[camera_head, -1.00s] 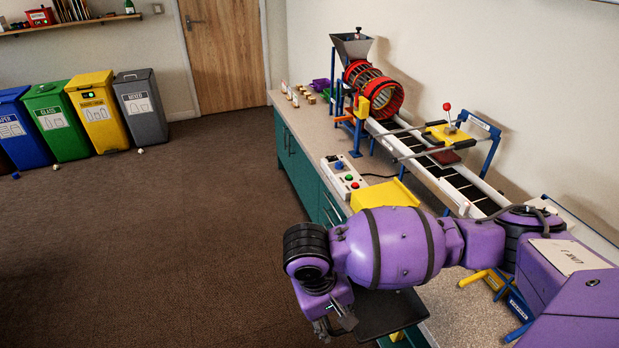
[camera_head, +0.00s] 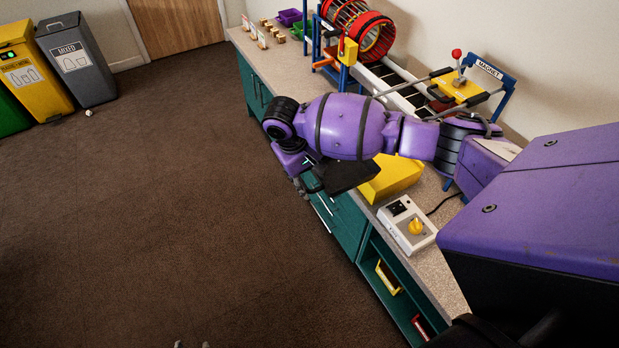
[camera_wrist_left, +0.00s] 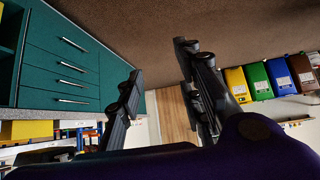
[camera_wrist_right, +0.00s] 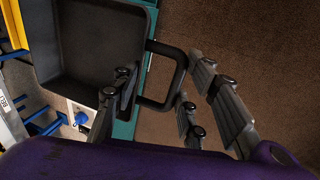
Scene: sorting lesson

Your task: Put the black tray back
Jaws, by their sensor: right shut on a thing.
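The black tray (camera_head: 352,176) is off the counter in the head view, at the counter's front edge beside a yellow open box. My right gripper (camera_head: 308,186) is at its left end, partly hidden by my wrist. In the right wrist view, the tray (camera_wrist_right: 88,62) shows its empty inside and a loop handle (camera_wrist_right: 165,48). The fingers of my right gripper (camera_wrist_right: 158,108) are at this handle, shut on it. My left gripper (camera_wrist_left: 158,70) shows open and empty in the left wrist view.
The counter (camera_head: 291,68) holds a yellow box (camera_head: 396,174), a white switch box with a yellow knob (camera_head: 408,226), a red drum (camera_head: 357,29) and a magnet frame (camera_head: 487,68). An open shelf (camera_head: 380,250) lies below.

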